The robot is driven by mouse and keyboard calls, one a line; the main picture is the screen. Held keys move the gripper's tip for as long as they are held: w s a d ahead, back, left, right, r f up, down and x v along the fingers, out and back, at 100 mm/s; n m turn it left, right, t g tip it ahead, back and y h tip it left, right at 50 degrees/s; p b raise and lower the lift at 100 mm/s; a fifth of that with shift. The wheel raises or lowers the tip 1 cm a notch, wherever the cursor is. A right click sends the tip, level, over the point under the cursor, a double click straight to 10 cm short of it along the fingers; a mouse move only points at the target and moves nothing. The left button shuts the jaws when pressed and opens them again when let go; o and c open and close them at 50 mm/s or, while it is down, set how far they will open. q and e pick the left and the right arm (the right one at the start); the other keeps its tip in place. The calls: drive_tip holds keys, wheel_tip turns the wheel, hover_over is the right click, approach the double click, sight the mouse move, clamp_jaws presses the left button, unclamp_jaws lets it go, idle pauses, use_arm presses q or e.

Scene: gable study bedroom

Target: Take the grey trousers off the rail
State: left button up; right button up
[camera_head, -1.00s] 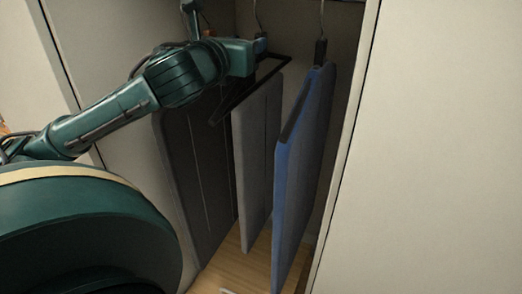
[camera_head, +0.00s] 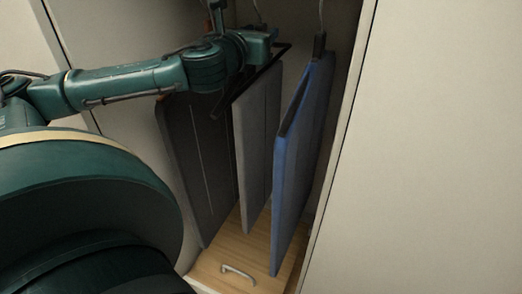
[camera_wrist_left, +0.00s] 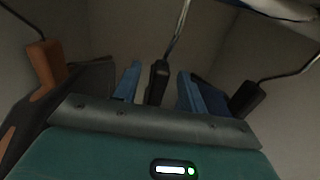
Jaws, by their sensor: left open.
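The grey trousers (camera_head: 256,145) hang in the middle of the open wardrobe, folded over a black hanger (camera_head: 262,66). My left gripper (camera_head: 274,34) is at the top of this hanger, above the trousers. In the left wrist view its two blue fingers (camera_wrist_left: 158,88) are open. The hanger's black neck (camera_wrist_left: 157,80) stands between them, with a gap to each finger, and its metal hook rises above. The trousers are hidden in the wrist view. My right gripper is not in view.
A dark garment (camera_head: 195,165) hangs close on the left and a blue garment (camera_head: 303,150) on the right. Their hanger necks, orange-brown (camera_wrist_left: 46,66) and black (camera_wrist_left: 246,98), flank my gripper. A pale panel (camera_head: 440,150) bounds the right.

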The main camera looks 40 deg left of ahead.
use_arm(q)
drive_tip(key=shift+c, duration=0.4)
clamp_jaws()
drive_tip(key=shift+r, duration=0.1)
idle(1.0)
